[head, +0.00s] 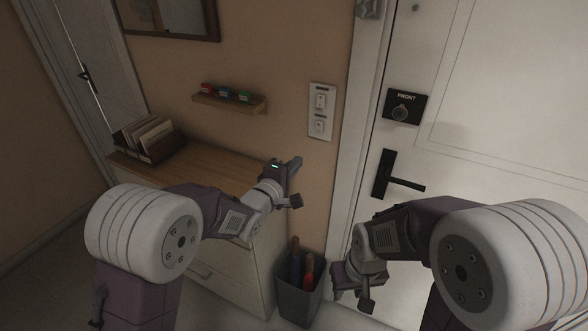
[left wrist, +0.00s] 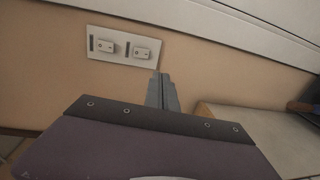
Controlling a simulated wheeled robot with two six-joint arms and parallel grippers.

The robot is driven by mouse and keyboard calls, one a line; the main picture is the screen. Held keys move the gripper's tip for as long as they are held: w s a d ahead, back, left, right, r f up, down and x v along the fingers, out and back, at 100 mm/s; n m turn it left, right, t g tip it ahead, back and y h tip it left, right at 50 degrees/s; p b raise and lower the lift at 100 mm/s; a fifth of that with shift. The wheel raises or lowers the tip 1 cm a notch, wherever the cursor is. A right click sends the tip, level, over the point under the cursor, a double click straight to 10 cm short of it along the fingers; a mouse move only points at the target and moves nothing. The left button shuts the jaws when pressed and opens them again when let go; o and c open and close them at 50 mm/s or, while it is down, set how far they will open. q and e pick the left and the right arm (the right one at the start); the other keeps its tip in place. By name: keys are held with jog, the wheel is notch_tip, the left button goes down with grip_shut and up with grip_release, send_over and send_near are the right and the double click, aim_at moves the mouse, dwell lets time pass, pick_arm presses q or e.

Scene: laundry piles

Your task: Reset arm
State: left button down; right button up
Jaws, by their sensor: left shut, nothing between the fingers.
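My left gripper (head: 296,163) is raised in front of the tan wall, near the right end of the wooden cabinet top and below the switch plate. In the left wrist view its fingers (left wrist: 162,92) are together, with nothing between them. My right gripper (head: 350,298) hangs low in front of the white door, right of the grey bin. Its fingers point down, and I cannot tell whether they are open or shut.
A switch plate (head: 321,112) with two switches is on the wall; it also shows in the left wrist view (left wrist: 124,46). The cabinet (head: 215,165) bears a letter holder (head: 148,140). A small shelf (head: 229,103) hangs above. The bin (head: 299,300) holds umbrellas. The door (head: 480,150) has a black handle (head: 400,184).

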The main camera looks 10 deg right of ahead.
pick_arm(q)
jog(key=w+a+r+n+t+y+p, duration=0.1)
jog(key=a+r+n+t+y, duration=0.25)
jog(key=a, duration=0.95)
jog(key=s+a+f+m+g+y, duration=0.1)
jog(key=s+a+f+g+y, duration=0.1)
jog(key=a+g+y, duration=0.3)
jog(key=s+a+f+m+g, duration=0.4)
jog(key=s+a+f, duration=0.4)
jog(key=s+f, duration=0.25)
jog(key=s+f+m+g, duration=0.3)
jog(key=s+m, duration=0.1)
jog(key=s, duration=0.4)
jog(key=s+f+m+g, duration=0.4)
jog(key=s+m, duration=0.1)
jog(key=s, duration=0.3)
jog(key=shift+s+a, duration=0.25)
